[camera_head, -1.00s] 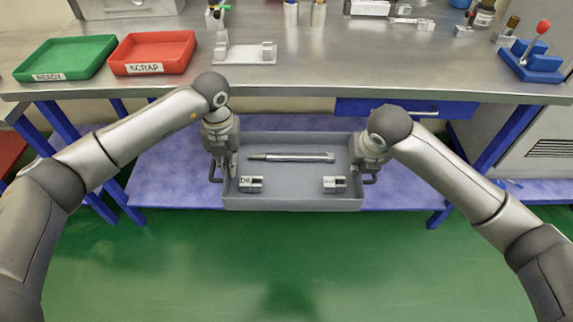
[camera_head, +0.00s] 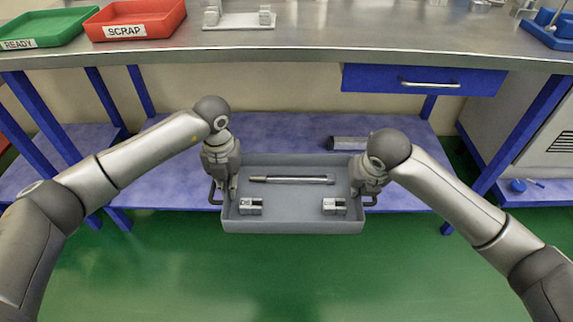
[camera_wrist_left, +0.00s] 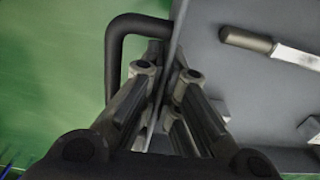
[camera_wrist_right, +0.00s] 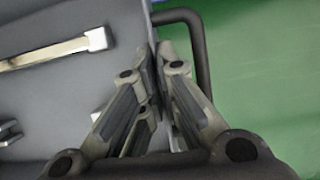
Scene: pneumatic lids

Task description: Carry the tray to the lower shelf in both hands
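The grey tray (camera_head: 292,224) is held level between my two arms, in front of the bench in the head view. It carries a metal rod with a dark end (camera_head: 292,179) and two small metal blocks, one left (camera_head: 250,206) and one right (camera_head: 334,206). My left gripper (camera_head: 231,190) is shut on the tray's left side wall beside a dark handle (camera_wrist_left: 117,60). My right gripper (camera_head: 357,188) is shut on the right side wall by the other handle (camera_wrist_right: 203,55). The blue lower shelf (camera_head: 275,130) lies behind the tray, its front edge partly hidden by the tray.
The bench top (camera_head: 330,38) with a blue drawer (camera_head: 424,81) overhangs the shelf. Blue legs (camera_head: 42,120) stand at both sides. The shelf is bare left of the block.

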